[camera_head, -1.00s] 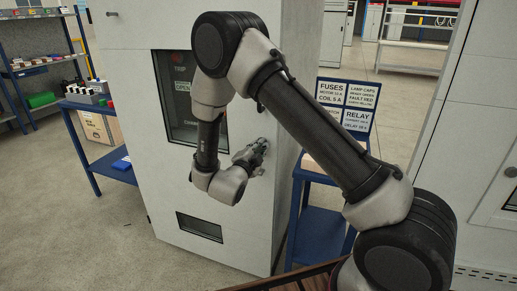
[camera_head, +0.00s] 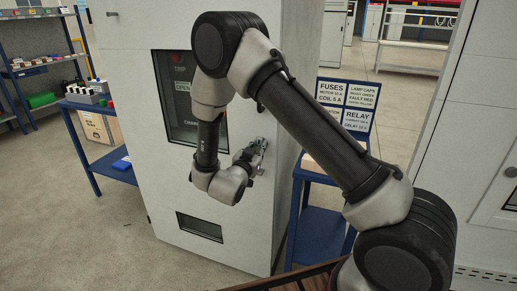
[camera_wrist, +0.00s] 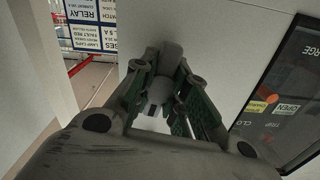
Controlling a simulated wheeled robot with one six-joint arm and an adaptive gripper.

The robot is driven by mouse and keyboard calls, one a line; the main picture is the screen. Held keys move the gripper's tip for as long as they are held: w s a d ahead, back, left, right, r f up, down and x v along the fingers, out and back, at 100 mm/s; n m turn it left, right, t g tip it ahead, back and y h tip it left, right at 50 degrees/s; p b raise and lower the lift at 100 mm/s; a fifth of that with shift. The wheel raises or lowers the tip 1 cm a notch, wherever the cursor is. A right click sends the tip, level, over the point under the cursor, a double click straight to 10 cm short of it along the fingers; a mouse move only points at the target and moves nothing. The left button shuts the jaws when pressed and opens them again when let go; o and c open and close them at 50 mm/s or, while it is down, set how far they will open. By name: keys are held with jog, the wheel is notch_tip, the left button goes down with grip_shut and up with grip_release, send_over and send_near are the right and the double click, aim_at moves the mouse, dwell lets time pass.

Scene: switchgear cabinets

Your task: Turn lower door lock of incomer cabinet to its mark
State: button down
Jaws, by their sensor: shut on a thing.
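The incomer cabinet (camera_head: 130,85) is a pale grey cabinet with a dark window and a lower slotted vent. My gripper (camera_head: 255,156) is at the right side of its front, right of the window's lower part. In the wrist view, my gripper (camera_wrist: 162,85) is shut on a small grey door lock (camera_wrist: 171,58) on the pale door face (camera_wrist: 215,35). The fingers hide much of the lock. I cannot see its mark, so I cannot tell the lock's angle against it.
The dark window (camera_head: 177,105) is left of my gripper. A blue stand (camera_head: 322,225) with a label board (camera_head: 346,103) stands right of the cabinet. A blue table (camera_head: 112,165) with parts is at the left. Floor in front of the cabinet is clear.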

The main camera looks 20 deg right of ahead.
jog(key=shift+n, duration=0.9)
jog(key=c, duration=1.4)
grip_release()
jog(key=v, duration=1.2)
